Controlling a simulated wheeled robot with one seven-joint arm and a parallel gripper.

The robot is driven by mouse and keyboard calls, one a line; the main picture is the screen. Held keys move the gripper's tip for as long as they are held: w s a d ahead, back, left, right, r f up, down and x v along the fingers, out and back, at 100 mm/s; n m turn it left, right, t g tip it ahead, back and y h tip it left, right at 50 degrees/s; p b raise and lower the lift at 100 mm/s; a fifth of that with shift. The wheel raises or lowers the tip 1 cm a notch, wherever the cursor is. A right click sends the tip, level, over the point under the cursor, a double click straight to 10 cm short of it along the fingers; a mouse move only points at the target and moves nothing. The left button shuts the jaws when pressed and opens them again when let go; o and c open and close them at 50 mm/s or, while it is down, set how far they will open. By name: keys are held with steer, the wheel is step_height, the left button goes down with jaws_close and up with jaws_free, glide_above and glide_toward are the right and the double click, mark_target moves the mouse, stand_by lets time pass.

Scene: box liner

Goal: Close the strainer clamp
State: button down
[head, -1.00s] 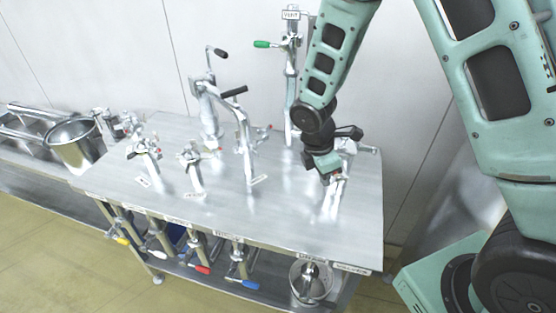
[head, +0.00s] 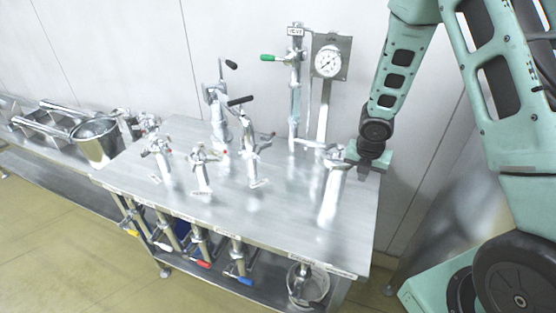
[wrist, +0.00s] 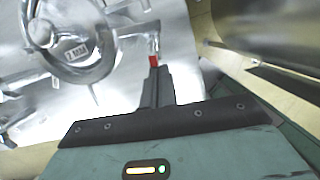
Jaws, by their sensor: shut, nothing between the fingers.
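My gripper (head: 364,168) is shut and empty at the right end of the steel table, just right of a shiny upright fitting (head: 332,185). In the wrist view my shut fingers (wrist: 154,76) point at a red-tipped metal lever (wrist: 154,60) and are at or very near the red tip; contact cannot be told. The lever joins a metal clamp-like arm (wrist: 105,62) beside a round ring (wrist: 70,35) with a small label inside.
A pressure gauge (head: 328,62) and a tall pipe with a green handle (head: 268,58) stand behind the fitting. Several other metal fittings stand to the left on the table (head: 285,215). A wall is close behind. Floor is free in front.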

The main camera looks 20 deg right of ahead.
steer(key=shift+w+d, duration=0.25)
steer(key=shift+d, duration=0.25)
steer(key=shift+w+d, duration=0.2)
steer(key=shift+d, duration=0.3)
